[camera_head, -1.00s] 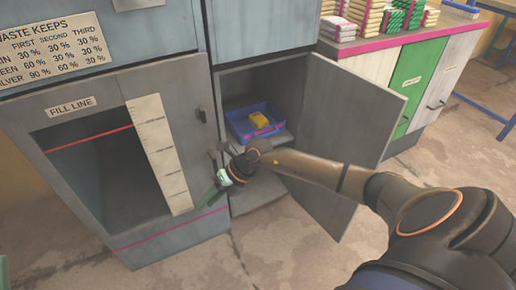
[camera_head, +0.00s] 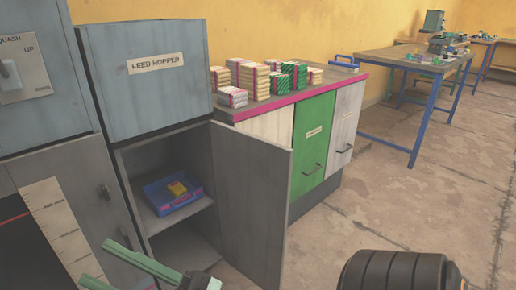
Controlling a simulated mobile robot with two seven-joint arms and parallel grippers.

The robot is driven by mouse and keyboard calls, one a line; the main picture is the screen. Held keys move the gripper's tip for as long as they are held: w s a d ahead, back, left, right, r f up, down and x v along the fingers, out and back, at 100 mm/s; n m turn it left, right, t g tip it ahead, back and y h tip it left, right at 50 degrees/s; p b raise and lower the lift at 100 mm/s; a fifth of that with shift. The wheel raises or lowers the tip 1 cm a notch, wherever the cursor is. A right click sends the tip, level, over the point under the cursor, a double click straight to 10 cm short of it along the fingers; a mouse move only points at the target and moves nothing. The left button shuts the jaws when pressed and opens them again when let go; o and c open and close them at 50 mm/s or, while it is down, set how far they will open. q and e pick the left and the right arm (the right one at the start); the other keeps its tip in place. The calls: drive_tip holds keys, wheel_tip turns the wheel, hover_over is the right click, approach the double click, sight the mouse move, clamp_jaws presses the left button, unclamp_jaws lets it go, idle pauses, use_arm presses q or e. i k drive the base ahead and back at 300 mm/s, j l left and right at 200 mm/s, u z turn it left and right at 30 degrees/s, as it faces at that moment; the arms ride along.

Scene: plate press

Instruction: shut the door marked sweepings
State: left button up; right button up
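A grey door (camera_head: 250,195) stands wide open on the cabinet under the feed hopper (camera_head: 145,75), swung out to the right. I see no label on the side of it that shows, so I cannot tell whether it is marked sweepings. My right gripper (camera_head: 97,262) is at the bottom left, in front of the cabinet and left of the door, not touching the door. Its green fingers look apart, with nothing seen between them. My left gripper is out of view.
A counter (camera_head: 345,77) with stacked packets (camera_head: 255,76) stands right of the door. Its green door (camera_head: 313,140) and white door (camera_head: 345,125) are shut; their labels are too small to read. A blue-legged table (camera_head: 415,60) stands farther back. The floor at the right is clear.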

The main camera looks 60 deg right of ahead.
sight(253, 173)
drive_tip(key=k+l, duration=0.1)
drive_tip(key=l, duration=0.25)
drive_tip(key=k+l+u, duration=0.1)
drive_tip(key=l, duration=0.3)
drive_tip(key=k+l, duration=0.1)
drive_tip(key=l, duration=0.25)
drive_tip(key=k+l+u, duration=0.1)
drive_tip(key=l, duration=0.25)
drive_tip(key=k+l, duration=0.15)
drive_tip(key=l, duration=0.2)
drive_tip(key=k+l+u, duration=0.2)
drive_tip(key=l, duration=0.7)
drive_tip(key=i+l, duration=0.1)
drive_tip(key=l, duration=0.2)
drive_tip(key=i+l+u, duration=0.1)
drive_tip(key=l, duration=0.25)
drive_tip(key=i+l, duration=0.1)
drive_tip(key=l, duration=0.25)
drive_tip(key=k+l+u, duration=0.25)
drive_tip(key=k+l, duration=0.05)
drive_tip(key=k, duration=0.05)
